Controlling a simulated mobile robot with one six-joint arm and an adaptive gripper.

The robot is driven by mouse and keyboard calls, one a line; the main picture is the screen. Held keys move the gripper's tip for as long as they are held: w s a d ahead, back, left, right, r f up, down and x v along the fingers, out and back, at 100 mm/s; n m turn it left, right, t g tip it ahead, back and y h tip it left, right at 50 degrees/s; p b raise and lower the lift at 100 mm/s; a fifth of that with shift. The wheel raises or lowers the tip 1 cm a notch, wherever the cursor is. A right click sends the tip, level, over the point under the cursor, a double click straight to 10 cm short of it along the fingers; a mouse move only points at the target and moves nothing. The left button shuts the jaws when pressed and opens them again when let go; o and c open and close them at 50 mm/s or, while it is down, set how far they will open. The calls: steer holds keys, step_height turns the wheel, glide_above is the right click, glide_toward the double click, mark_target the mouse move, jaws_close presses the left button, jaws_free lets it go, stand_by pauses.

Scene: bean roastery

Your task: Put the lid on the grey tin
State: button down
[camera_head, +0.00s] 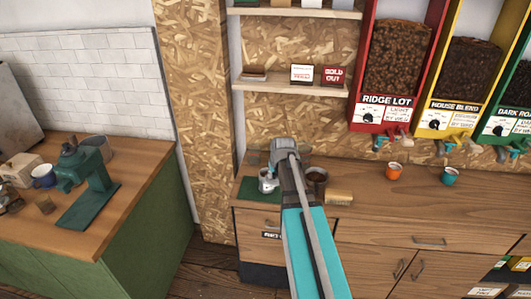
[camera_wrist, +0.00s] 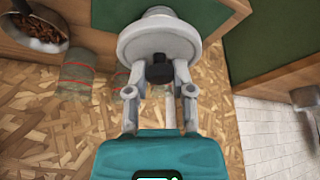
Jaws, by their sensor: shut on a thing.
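My gripper (camera_wrist: 159,72) is shut on the black knob of a pale grey round lid (camera_wrist: 135,42), which spans the space beyond the fingertips in the wrist view. In the head view the lid (camera_head: 267,181) shows small over the green mat, left of my arm.
The green mat (camera_head: 247,193) lies on the wooden counter (camera_head: 375,202). Clear jars (camera_wrist: 75,72) stand behind. A wooden block or brush (camera_head: 339,197) lies right of the tin. Orange (camera_head: 394,171) and teal (camera_head: 449,176) cups stand farther right, below the bean dispensers (camera_head: 388,115).

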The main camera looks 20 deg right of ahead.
steer(key=w+d+r+p, duration=0.1)
steer(key=w+r+p, duration=0.1)
steer(key=w, duration=0.7)
steer(key=shift+w+d+r, duration=0.15)
steer(key=shift+w+r, duration=0.15)
steer(key=shift+r, duration=0.1)
steer(key=shift+f, duration=0.2)
step_height(320, 180, down, 6)
steer(key=b, duration=0.6)
steer(key=shift+s, duration=0.1)
stand_by(0.6)
steer(key=shift+f, duration=0.15)
stand_by(1.7)
steer(key=shift+c, duration=2)
jaws_free()
